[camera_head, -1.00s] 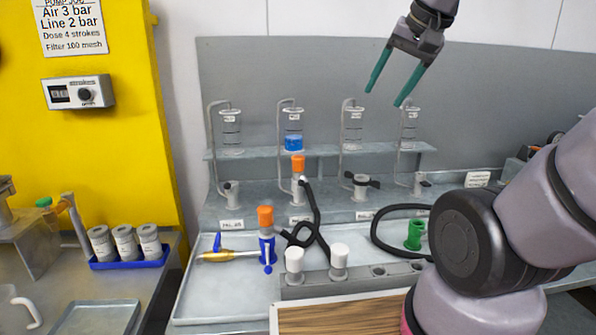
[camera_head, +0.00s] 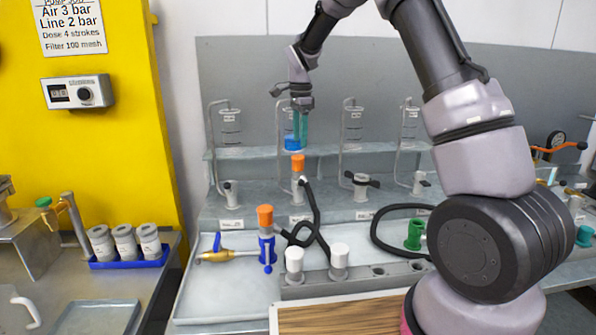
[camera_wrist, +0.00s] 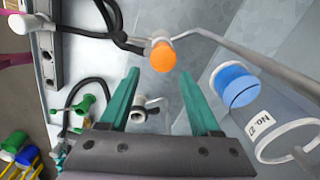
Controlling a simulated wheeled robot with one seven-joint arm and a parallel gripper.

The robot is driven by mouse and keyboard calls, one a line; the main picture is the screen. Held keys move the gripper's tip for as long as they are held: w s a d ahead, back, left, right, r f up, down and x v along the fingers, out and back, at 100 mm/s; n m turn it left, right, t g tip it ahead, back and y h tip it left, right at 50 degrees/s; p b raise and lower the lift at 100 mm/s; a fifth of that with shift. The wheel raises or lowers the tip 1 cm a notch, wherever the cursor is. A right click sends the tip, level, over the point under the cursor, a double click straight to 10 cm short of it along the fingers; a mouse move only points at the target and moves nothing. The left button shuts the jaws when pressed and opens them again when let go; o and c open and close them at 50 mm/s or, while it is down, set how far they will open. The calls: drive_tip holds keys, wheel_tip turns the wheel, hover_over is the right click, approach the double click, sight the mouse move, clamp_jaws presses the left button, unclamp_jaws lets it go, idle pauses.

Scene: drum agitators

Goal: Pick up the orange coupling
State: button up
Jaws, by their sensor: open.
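One orange coupling (camera_head: 298,163) stands upright on a white fitting at the second station, with a black hose (camera_head: 310,205) beside it. A second orange-topped piece (camera_head: 265,217) stands lower left on a blue clamp-like part. My gripper (camera_head: 300,146) points down just above the rear orange coupling, in front of the blue-filled cylinder. In the wrist view the round top of an orange coupling (camera_wrist: 163,57) shows just beyond the two teal fingertips, roughly centred between them. My gripper (camera_wrist: 160,75) is open and empty, apart from it.
The cylinder with blue contents (camera_wrist: 235,85) stands close to the right finger in the wrist view. A thin bent pipe runs beside the coupling. White caps (camera_head: 339,256) and a green fitting (camera_head: 415,235) stand in front.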

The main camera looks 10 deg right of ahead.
hover_over(298, 170)
drive_tip(key=w, duration=0.2)
wheel_tip(298, 170, down, 6)
drive_tip(key=shift+d+r, duration=0.1)
drive_tip(key=shift+f, duration=3.15)
drive_tip(key=shift+r, duration=0.1)
clamp_jaws()
